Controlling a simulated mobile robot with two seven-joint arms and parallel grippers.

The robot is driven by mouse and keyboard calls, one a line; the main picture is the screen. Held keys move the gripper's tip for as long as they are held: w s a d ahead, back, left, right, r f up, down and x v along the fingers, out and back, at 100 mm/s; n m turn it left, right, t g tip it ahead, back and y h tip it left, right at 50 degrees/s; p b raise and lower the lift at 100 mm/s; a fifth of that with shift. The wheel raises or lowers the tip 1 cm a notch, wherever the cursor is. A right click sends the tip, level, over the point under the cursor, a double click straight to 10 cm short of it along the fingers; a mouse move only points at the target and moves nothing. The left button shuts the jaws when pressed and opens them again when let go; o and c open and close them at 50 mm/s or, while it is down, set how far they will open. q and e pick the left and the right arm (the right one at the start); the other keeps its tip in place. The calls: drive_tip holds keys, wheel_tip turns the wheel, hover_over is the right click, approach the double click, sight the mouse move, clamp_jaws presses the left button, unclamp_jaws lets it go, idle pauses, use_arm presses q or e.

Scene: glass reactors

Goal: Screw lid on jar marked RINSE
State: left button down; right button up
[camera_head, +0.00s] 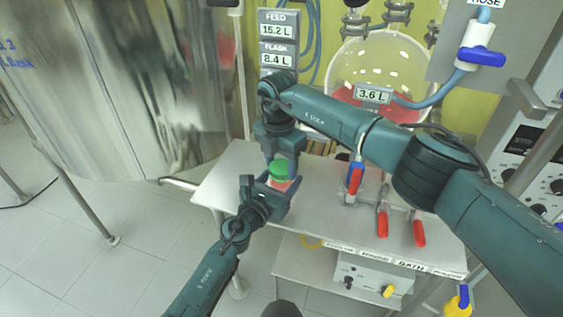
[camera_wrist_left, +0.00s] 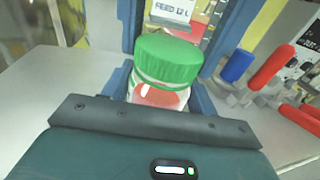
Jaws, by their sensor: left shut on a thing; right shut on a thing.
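The jar (camera_head: 283,185) stands upright at the left part of the table, with red contents and a white label band; no lettering on it can be read. A green lid (camera_head: 278,168) sits on top of it. In the left wrist view the jar (camera_wrist_left: 158,97) is between the blue fingers, with the green lid (camera_wrist_left: 167,60) on its mouth. My left gripper (camera_head: 280,187) is shut on the jar from the front. My right gripper (camera_head: 279,160) comes down from above and is shut on the lid; its fingertips are partly hidden in the head view.
The grey table (camera_head: 330,215) has free room right of the jar. Valves with red handles (camera_head: 382,224) and a blue one stand on its right side. A round glass flask (camera_head: 400,60) with red liquid hangs behind. A large steel vessel (camera_head: 110,100) stands at left.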

drive_tip(key=m, duration=0.4)
drive_tip(key=shift+m, duration=0.4)
drive_tip(key=m, duration=0.4)
drive_tip(key=shift+w+m, duration=0.1)
drive_tip(key=shift+m, duration=0.3)
drive_tip(key=m, duration=0.4)
drive_tip(key=shift+g, duration=0.3)
drive_tip(key=m, duration=0.3)
drive_tip(key=o, duration=1)
drive_tip(key=shift+r, duration=0.1)
